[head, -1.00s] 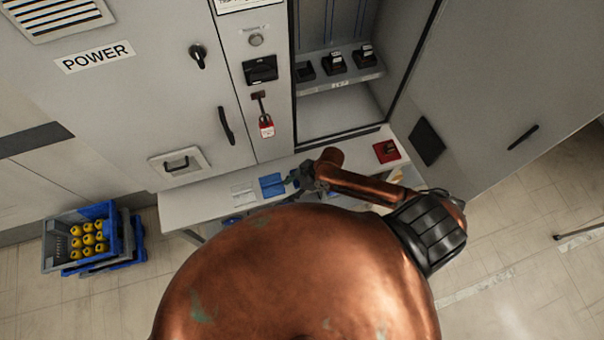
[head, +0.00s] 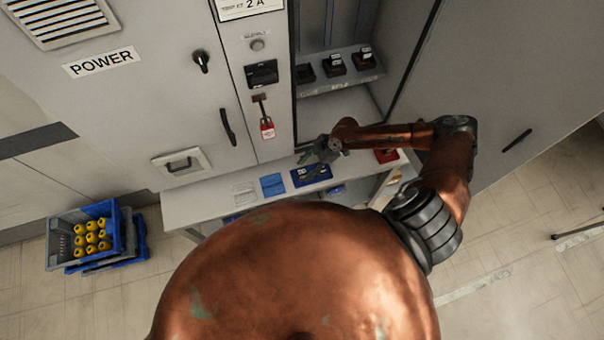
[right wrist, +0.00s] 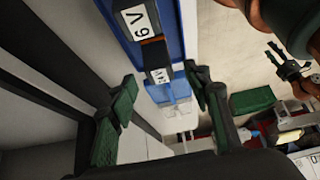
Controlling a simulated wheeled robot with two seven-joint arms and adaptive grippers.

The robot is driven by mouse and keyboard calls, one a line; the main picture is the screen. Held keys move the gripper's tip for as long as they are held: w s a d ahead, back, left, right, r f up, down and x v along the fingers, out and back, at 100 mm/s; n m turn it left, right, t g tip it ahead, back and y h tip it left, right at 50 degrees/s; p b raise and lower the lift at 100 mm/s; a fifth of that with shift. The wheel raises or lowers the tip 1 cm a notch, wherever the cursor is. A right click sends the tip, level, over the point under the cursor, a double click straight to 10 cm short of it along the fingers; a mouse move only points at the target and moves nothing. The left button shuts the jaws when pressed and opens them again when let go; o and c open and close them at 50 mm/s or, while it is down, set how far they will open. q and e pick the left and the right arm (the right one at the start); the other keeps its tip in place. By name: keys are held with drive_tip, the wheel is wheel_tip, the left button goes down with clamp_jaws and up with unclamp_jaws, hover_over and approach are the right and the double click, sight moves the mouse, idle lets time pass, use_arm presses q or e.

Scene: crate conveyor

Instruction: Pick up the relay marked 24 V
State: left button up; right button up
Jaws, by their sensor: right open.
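My right gripper (head: 328,150) hangs open and empty over the work surface, near a dark blue tray (head: 312,174). In the right wrist view its green-padded fingers (right wrist: 165,108) are spread apart. Beyond them two dark blocks with white labels lie on the blue tray (right wrist: 176,30). The farther one is a relay marked 6 V (right wrist: 140,20). The nearer relay (right wrist: 158,66) has a label that seems to end in 4 V; its first digit is hard to read. A dark claw, apparently my left gripper (right wrist: 280,58), shows small at the right; its opening is unclear.
A light blue mat (head: 272,185), a white patch (head: 244,194) and a red mat (head: 386,155) lie along the bench (head: 190,208). An open cabinet holds a shelf (head: 345,82) with dark blocks. A crate (head: 60,245) of yellow parts stands at the left.

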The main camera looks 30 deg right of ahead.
drive_tip(key=shift+x, duration=1.45)
drive_tip(key=shift+c, duration=0.3)
clamp_jaws()
drive_tip(key=shift+r, duration=0.1)
